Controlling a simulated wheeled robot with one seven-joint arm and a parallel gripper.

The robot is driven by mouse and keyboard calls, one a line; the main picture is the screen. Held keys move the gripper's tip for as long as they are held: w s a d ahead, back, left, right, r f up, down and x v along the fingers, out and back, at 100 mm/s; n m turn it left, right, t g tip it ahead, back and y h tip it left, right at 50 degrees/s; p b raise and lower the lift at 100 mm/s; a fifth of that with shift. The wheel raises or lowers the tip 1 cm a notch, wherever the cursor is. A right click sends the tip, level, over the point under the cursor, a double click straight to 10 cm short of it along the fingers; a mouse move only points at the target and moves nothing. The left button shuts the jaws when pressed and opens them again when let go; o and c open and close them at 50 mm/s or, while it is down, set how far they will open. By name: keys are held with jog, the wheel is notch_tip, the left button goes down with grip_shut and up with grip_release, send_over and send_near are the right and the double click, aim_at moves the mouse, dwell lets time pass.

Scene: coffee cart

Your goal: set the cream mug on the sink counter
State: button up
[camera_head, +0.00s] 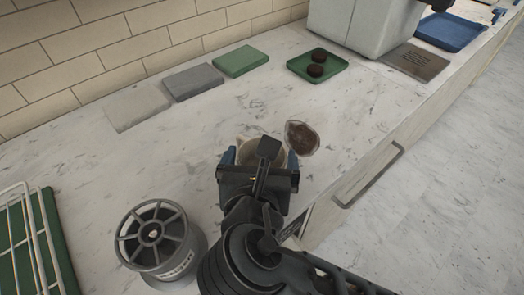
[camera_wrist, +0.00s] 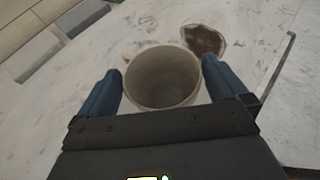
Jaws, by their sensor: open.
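The cream mug (camera_wrist: 163,84) stands upright on the marble counter (camera_head: 200,130), its open mouth towards the wrist camera and its handle at the upper left. In the head view the mug (camera_head: 262,148) is mostly hidden behind my gripper (camera_head: 260,160). In the wrist view my gripper (camera_wrist: 165,88) is open, with one blue finger on each side of the mug. I cannot tell whether either finger touches it. No sink basin can be made out in either view.
A grey round canister (camera_head: 160,240) and a green tray with a white rack (camera_head: 55,245) are at left. A green tray (camera_head: 330,77) holds two dark patties. A drawer handle (camera_head: 370,175) juts from the counter front.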

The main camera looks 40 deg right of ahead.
jog(key=v, duration=0.9)
jog(key=shift+s, duration=0.2)
jog(key=shift+a+r, duration=0.1)
